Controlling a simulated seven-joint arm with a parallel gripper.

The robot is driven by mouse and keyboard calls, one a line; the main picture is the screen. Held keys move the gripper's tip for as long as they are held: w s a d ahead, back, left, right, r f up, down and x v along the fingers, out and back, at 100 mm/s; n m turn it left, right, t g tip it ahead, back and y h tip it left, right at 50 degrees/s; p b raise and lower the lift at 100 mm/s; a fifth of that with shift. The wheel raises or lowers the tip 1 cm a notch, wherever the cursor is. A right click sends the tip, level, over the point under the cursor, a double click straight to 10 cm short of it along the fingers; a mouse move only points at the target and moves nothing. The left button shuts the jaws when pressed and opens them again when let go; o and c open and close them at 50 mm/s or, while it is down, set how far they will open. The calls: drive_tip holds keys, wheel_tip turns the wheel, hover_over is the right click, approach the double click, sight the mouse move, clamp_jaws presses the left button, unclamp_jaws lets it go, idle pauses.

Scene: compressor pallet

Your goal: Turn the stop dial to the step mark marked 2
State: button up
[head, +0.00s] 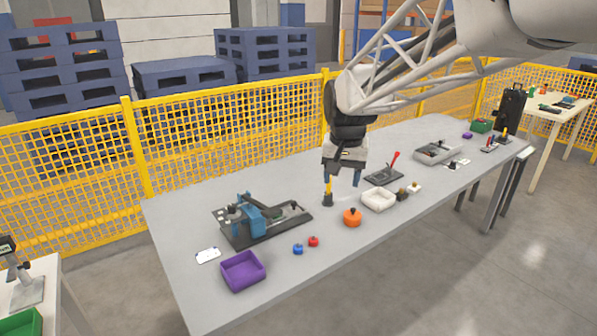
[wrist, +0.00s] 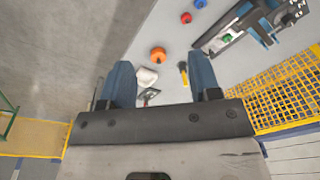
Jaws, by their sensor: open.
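I cannot make out a stop dial or a mark 2 for certain. A round orange piece with a dark knob on top (head: 352,217) stands on the grey table and may be the dial; no marks are legible on it. It also shows in the wrist view (wrist: 158,54), beyond my fingers. My gripper (head: 342,183) is open and empty, pointing down above the table, behind the orange piece and apart from it. Its two blue fingers also show in the wrist view (wrist: 160,66).
A yellow-handled tool (head: 328,190) stands upright in a dark holder close by my gripper. A white tray (head: 379,199) and a red-lever plate (head: 384,177) are to the right. A blue clamp fixture (head: 257,219), blue knob (head: 298,249), red knob (head: 313,241) and purple bin (head: 243,271) are left.

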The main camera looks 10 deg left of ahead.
drive_tip(key=w+a+f, duration=0.3)
drive_tip(key=w+a, duration=0.2)
drive_tip(key=a, duration=0.3)
drive_tip(key=w+a+f, duration=0.3)
drive_tip(key=w+a, duration=0.3)
drive_tip(key=a, duration=0.3)
drive_tip(key=g, duration=0.1)
hover_over(231, 205)
drive_tip(key=f, duration=1)
drive_tip(key=shift+s+d, duration=0.1)
drive_tip(key=shift+d, duration=0.2)
drive_tip(key=shift+a+f, duration=0.1)
drive_tip(key=shift+a, duration=0.1)
drive_tip(key=shift+f, duration=3.85)
drive_tip(key=c, duration=0.9)
